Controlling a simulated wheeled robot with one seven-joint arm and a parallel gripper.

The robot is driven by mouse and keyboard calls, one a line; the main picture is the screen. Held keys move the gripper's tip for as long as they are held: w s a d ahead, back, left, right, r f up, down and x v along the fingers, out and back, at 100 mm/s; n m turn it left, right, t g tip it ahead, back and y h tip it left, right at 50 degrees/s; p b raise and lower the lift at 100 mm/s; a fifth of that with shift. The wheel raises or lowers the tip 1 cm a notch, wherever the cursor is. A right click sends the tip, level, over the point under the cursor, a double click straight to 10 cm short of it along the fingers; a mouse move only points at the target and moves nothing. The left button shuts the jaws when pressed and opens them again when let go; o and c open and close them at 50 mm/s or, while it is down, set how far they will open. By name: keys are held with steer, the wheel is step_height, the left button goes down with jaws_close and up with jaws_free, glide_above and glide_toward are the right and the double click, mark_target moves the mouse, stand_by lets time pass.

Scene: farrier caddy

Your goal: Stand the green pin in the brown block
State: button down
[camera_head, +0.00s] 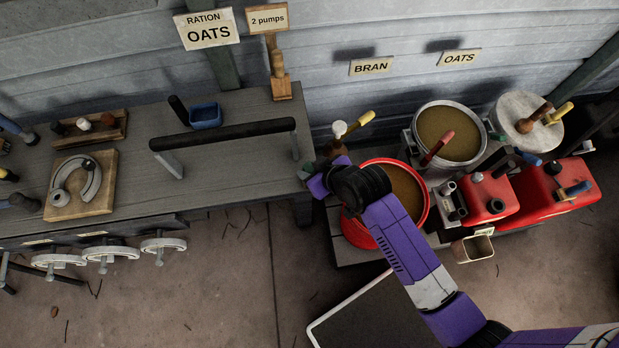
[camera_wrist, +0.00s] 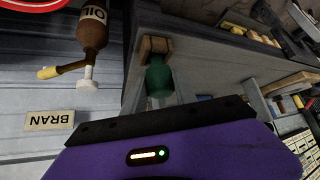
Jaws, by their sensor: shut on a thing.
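My gripper (camera_head: 313,174) is at the bench's right end, beside the red bucket. It is shut on the green pin (camera_wrist: 158,80), whose green part shows between the fingers in the wrist view; in the head view only a bit of green (camera_head: 309,167) shows. A small brown wooden piece lies just past the green part in the wrist view; I cannot tell whether it belongs to the pin. The brown block (camera_head: 100,131) is far off on the left of the bench, with several short pegs, dark, white and reddish, on it. It seems to show upside down in the wrist view (camera_wrist: 290,82).
A black bar on grey legs (camera_head: 222,135) crosses the bench between my gripper and the block. A blue tray (camera_head: 205,115) and the "2 pumps" stand (camera_head: 281,88) are behind it. A horseshoe board (camera_head: 105,204) lies before the block. A red bucket (camera_head: 352,231) is beside my arm.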

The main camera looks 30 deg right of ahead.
steer(key=shift+f+b, duration=0.3)
steer(key=shift+f, duration=0.2)
stand_by(0.6)
steer(key=c, duration=0.9)
jaws_free()
steer(key=shift+s, duration=0.1)
steer(key=v, duration=0.7)
steer(key=shift+s+r, duration=0.15)
steer(key=shift+r, duration=0.15)
steer(key=shift+p+v, duration=1.95)
steer(key=shift+v, duration=0.3)
